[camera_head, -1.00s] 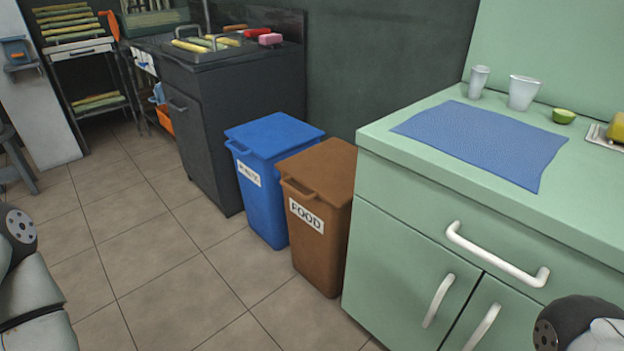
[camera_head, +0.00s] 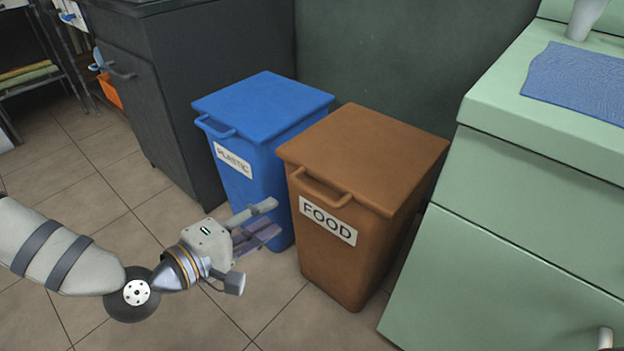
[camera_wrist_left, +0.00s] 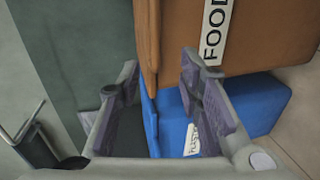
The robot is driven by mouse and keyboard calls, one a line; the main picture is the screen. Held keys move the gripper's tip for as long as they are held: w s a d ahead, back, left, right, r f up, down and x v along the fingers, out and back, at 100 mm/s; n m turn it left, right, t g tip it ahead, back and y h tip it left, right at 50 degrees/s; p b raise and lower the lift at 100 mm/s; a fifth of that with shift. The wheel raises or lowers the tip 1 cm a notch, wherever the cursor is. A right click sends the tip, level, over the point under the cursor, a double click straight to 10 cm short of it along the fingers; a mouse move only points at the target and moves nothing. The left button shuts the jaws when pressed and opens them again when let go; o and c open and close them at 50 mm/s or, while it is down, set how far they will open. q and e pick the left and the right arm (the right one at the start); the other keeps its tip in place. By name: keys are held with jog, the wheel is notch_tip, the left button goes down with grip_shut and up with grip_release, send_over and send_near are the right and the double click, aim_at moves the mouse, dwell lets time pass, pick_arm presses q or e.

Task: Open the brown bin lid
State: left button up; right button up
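The brown bin (camera_head: 350,235) with a white FOOD label stands on the floor, and its brown lid (camera_head: 365,150) is closed. A loop handle (camera_head: 322,192) sticks out from the lid's front edge. My left gripper (camera_head: 258,222) is left of the brown bin, lower than the handle and in front of the blue bin. Its fingers are spread and empty. In the left wrist view the open left gripper (camera_wrist_left: 160,88) shows with the brown bin (camera_wrist_left: 270,35) ahead at the top; I cannot tell whether it touches anything. My right gripper is out of view.
The blue PLASTIC bin (camera_head: 235,165) stands close on the left, its lid closed. A green cabinet (camera_head: 510,230) stands close on the right. A dark cabinet (camera_head: 165,90) is behind left. The tiled floor (camera_head: 110,190) in front is clear.

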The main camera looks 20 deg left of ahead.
aim_at(305, 190)
pick_arm(q)
jog(key=b+x, duration=0.1)
jog(key=x, duration=0.3)
jog(key=b+x, duration=0.1)
jog(key=x, duration=0.3)
jog(key=b+x, duration=0.1)
jog(key=x, duration=0.3)
jog(key=shift+w+r, duration=0.3)
jog(key=shift+r, duration=0.05)
jog(key=shift+a, duration=0.1)
jog(key=shift+c, duration=0.5)
grip_shut()
